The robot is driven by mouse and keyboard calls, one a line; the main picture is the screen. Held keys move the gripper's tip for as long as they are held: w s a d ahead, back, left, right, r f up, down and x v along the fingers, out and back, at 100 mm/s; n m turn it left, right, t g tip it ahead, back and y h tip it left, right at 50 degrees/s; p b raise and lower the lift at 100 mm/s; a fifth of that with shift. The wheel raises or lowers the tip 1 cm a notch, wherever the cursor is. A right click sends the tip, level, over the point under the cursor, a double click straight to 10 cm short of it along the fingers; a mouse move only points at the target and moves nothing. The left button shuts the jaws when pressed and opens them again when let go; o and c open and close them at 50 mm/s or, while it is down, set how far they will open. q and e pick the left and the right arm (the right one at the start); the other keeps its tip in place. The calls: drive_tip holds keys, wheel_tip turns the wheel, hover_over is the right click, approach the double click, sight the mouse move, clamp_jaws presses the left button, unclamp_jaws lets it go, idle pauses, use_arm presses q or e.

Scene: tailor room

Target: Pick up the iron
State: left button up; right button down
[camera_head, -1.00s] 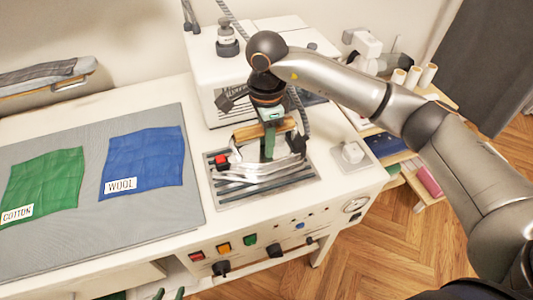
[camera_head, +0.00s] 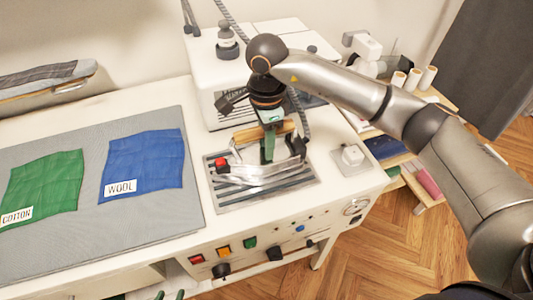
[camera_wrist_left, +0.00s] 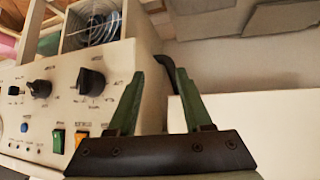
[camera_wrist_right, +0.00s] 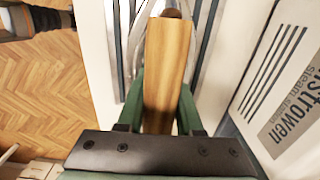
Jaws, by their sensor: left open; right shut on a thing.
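The iron (camera_head: 258,174) has a silver body, a wooden handle and a red button. It is over the slatted metal rest (camera_head: 225,197) on the white station; I cannot tell whether it touches the slats. My right gripper (camera_head: 268,150) comes down from above and is shut on the iron's wooden handle. In the right wrist view, the handle (camera_wrist_right: 168,65) lies between the green fingers (camera_wrist_right: 160,100). My left gripper (camera_wrist_left: 160,95) is open and empty, facing the station's front panel.
A grey mat (camera_head: 90,215) with green cotton (camera_head: 45,185) and blue wool (camera_head: 142,165) cloths lies left of the rest. A white steam box (camera_head: 222,70) stands behind the iron. The control panel (camera_head: 280,240) has several knobs and buttons. Thread spools (camera_head: 413,80) stand at right.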

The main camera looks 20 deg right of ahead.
drive_tip(key=shift+w+r, duration=0.1)
drive_tip(key=shift+r, duration=0.15)
drive_tip(key=shift+r+p, duration=0.35)
drive_tip(key=shift+p, duration=0.15)
drive_tip(key=r, duration=0.2)
drive_tip(key=r+b, duration=0.1)
drive_tip(key=shift+s+a+r, duration=0.2)
drive_tip(key=shift+s+r, duration=0.05)
drive_tip(key=s+a+r+b, duration=0.1)
drive_tip(key=s+a+r, duration=0.4)
drive_tip(key=s+r, duration=0.4)
drive_tip(key=s, duration=0.3)
drive_tip(key=shift+s, duration=0.25)
